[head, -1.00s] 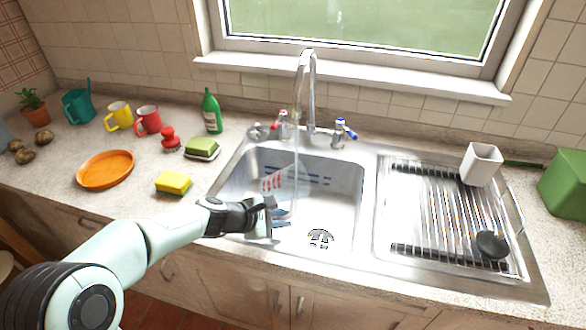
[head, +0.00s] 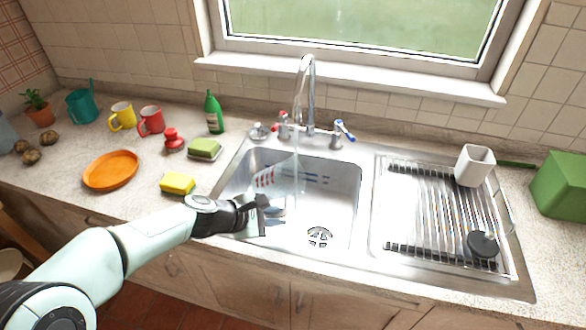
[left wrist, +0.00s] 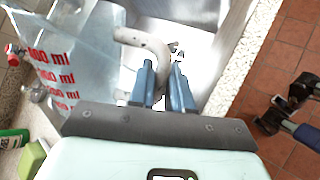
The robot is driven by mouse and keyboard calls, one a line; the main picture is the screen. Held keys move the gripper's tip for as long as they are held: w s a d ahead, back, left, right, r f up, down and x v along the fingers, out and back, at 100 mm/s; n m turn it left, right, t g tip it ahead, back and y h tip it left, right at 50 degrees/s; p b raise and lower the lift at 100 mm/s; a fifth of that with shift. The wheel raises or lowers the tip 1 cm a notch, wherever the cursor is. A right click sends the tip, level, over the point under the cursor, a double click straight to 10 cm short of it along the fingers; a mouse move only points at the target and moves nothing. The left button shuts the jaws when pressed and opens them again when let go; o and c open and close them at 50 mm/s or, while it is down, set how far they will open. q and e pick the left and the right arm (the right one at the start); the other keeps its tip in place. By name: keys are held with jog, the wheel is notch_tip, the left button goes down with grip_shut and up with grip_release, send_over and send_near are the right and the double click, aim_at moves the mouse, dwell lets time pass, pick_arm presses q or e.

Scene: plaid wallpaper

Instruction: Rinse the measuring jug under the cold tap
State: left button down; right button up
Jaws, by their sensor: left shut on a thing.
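The clear measuring jug (head: 266,179) with red markings is over the left part of the sink basin (head: 340,205). My left gripper (head: 261,211) is shut on its handle; the left wrist view shows the grey handle between the blue fingers (left wrist: 164,78) and the jug (left wrist: 70,58) at upper left. A faint stream of water falls from the spout (head: 308,62) along the jug's right side; I cannot tell whether it enters the jug. The blue-marked cold tap (head: 345,131) is right of the spout, the red-marked tap (head: 283,127) left.
A drainer (head: 440,215) with a white pot (head: 474,164) is right of the basin. A yellow sponge (head: 178,183), green-topped sponge (head: 204,149), bottle (head: 213,112) and orange plate (head: 110,170) stand left. In the left wrist view, a dark two-pronged part, probably my right gripper (left wrist: 282,106), shows over the floor.

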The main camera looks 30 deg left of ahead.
pick_arm(q)
jog(key=s+d, duration=0.1)
jog(key=s, duration=0.8)
jog(key=shift+d+b, duration=0.2)
jog(key=shift+b, duration=0.2)
dwell(0.4)
jog(key=w, duration=0.3)
jog(key=w+a, duration=0.1)
jog(key=w, duration=0.6)
jog(key=shift+w+a+f+p, duration=0.1)
jog(key=shift+a+f+p, duration=0.15)
jog(key=shift+f+p, duration=0.1)
jog(key=shift+r, duration=0.1)
